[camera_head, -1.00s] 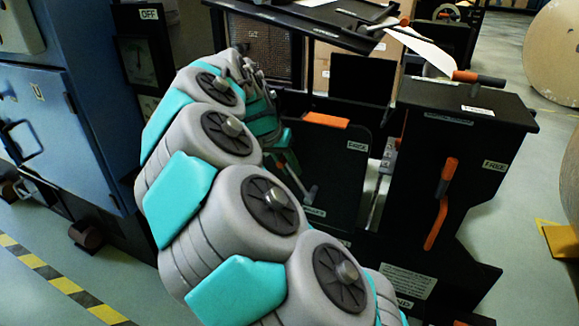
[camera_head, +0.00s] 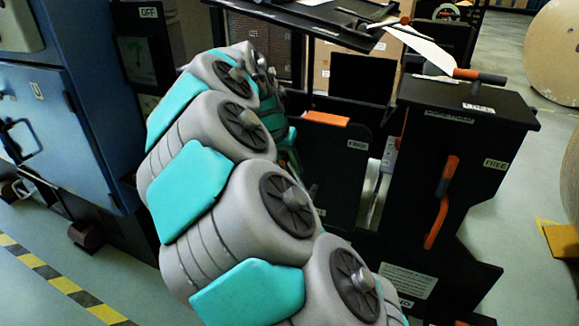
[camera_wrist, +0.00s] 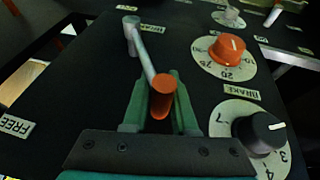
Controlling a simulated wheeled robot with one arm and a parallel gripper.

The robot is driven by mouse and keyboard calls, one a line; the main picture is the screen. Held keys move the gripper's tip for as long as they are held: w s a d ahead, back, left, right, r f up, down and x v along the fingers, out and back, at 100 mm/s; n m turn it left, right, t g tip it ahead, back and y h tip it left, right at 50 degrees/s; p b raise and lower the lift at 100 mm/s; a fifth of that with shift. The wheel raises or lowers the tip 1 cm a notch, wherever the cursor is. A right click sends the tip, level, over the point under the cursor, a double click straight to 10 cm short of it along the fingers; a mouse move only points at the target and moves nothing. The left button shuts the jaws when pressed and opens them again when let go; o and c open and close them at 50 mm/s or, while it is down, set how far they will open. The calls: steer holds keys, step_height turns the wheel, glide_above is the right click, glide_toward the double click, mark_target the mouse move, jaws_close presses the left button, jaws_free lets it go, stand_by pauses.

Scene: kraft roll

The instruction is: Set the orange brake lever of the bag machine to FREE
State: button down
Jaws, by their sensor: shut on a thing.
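In the wrist view, a lever with a grey metal arm and an orange end (camera_wrist: 161,97) stands out from a black panel. Its pivot is at the upper left, and its arm slants down and right. My gripper (camera_wrist: 160,108) has its green fingers on either side of the orange end and is shut on it. A FREE label (camera_wrist: 14,126) is on the panel to the left of the lever. A BRAKE label (camera_wrist: 240,95) is to its right. In the head view my arm hides the gripper and this lever.
An orange dial (camera_wrist: 228,48) and a black dial (camera_wrist: 258,132) sit right of the lever.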

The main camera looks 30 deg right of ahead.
steer(key=shift+s+d+r, duration=0.4)
steer(key=shift+s+d, duration=0.05)
steer(key=shift+s, duration=0.25)
steer(key=c, duration=0.8)
jaws_free()
steer(key=shift+o, duration=0.2)
steer(key=shift+r, duration=0.1)
steer(key=v, duration=0.7)
steer(key=shift+s+r, duration=0.2)
steer(key=shift+r, duration=0.15)
steer(key=shift+a, duration=0.1)
steer(key=shift+c, duration=0.2)
